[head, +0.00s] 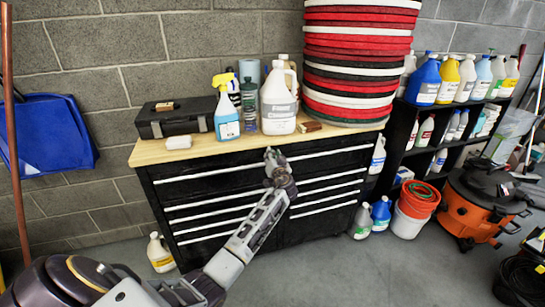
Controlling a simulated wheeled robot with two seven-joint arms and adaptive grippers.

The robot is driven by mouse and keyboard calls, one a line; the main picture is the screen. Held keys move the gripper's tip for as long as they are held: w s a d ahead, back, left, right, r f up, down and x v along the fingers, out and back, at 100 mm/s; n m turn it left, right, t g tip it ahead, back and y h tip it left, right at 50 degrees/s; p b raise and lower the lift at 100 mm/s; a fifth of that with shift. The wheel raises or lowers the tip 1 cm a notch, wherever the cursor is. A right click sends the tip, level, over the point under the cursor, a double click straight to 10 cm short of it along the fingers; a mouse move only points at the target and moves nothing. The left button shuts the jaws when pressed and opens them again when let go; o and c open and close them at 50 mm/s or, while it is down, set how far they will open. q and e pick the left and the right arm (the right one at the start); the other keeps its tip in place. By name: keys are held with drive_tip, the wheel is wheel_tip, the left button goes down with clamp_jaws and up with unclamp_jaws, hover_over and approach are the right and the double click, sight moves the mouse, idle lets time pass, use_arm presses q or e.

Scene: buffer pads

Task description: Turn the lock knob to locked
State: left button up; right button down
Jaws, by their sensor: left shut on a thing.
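The black drawer cabinet (148,186) with a wooden top (216,151) stands against the block wall. My left gripper (272,155) reaches up to the top middle of the cabinet front, just under the wooden edge, between the two columns of drawers. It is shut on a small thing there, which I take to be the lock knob. The fingers hide the knob, so its turn position cannot be seen. My right gripper is not in view.
On the top stand a black case (175,122), a blue spray bottle (227,115), a white jug (279,100) and a tall stack of red, black and white pads (358,62). An orange vacuum (478,208) and red bucket (408,215) stand right. The floor in front is clear.

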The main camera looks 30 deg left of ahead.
use_arm(q)
drive_tip(key=shift+m, duration=0.3)
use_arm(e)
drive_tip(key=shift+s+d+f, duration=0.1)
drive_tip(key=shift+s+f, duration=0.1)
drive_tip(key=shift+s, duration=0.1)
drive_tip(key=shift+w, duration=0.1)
use_arm(q)
drive_tip(key=o, duration=1.1)
drive_tip(key=shift+c, duration=0.2)
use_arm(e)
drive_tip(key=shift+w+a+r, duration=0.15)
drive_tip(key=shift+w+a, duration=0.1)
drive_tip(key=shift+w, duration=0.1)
use_arm(q)
drive_tip(key=v, duration=0.8)
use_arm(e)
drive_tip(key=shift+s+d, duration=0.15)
